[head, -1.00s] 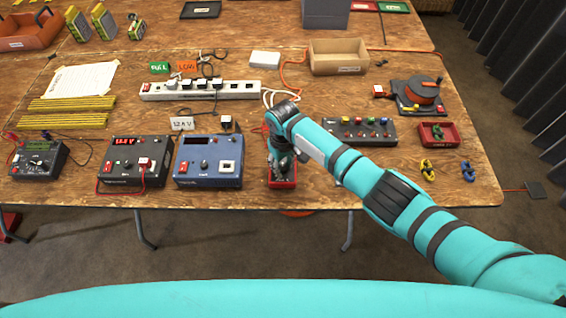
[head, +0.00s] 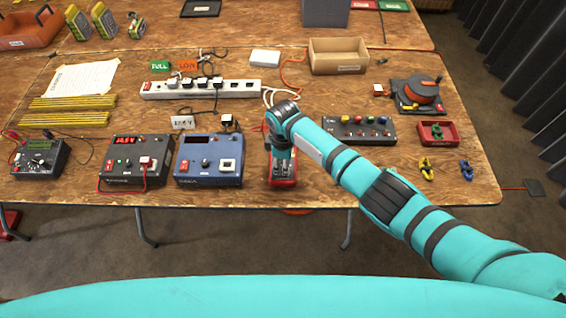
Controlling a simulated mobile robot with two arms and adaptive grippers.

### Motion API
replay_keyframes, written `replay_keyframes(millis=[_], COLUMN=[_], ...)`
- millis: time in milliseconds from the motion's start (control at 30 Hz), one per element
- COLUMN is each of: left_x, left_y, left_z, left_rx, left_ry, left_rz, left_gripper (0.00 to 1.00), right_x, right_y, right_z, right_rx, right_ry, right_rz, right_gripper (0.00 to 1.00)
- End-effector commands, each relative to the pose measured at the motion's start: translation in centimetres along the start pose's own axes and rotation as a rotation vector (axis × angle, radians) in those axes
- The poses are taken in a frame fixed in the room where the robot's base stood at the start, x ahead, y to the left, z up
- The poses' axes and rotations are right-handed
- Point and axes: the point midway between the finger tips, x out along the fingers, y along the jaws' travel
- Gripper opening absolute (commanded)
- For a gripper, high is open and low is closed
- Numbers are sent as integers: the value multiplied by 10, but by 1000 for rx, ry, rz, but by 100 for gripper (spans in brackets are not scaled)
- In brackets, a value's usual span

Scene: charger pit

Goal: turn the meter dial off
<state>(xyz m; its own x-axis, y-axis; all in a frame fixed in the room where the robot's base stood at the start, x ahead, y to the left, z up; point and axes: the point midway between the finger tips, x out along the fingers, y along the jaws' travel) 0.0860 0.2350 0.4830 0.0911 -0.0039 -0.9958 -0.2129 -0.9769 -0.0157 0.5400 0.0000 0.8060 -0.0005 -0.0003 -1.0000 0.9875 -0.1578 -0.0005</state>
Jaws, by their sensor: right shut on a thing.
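A small red-cased device (head: 284,184), apparently the meter, lies near the table's front edge, right of the blue power unit. My right gripper (head: 282,170) reaches down over it from the upper right. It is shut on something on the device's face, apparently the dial. The gripper and wrist cover most of the face, so the dial and its setting are hidden. My left gripper is not in view.
A blue unit (head: 209,170) and a black unit with a red display (head: 134,175) stand left of the red device. A black button box (head: 358,131) is at its right. A power strip (head: 200,90) lies behind. Bare wood (head: 330,195) is free at the front right.

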Motion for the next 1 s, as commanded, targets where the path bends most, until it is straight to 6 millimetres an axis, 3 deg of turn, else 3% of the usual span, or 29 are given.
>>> replay_keyframes(millis=[333, 867, 900, 1000], left_x=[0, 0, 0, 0], left_y=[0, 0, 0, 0], left_z=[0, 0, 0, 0], left_rx=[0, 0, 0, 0], left_ry=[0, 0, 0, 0], left_rz=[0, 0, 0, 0], left_gripper=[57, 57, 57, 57], right_x=[-1, -1, -1, -1], right_y=[0, 0, 0, 0], right_z=[0, -1, -1, -1], right_rx=[-141, -166, -166, -166], right_ry=[1, 2, 2, 2], right_rz=[0, 1, 1, 1], right_gripper=[0, 0, 26, 39])
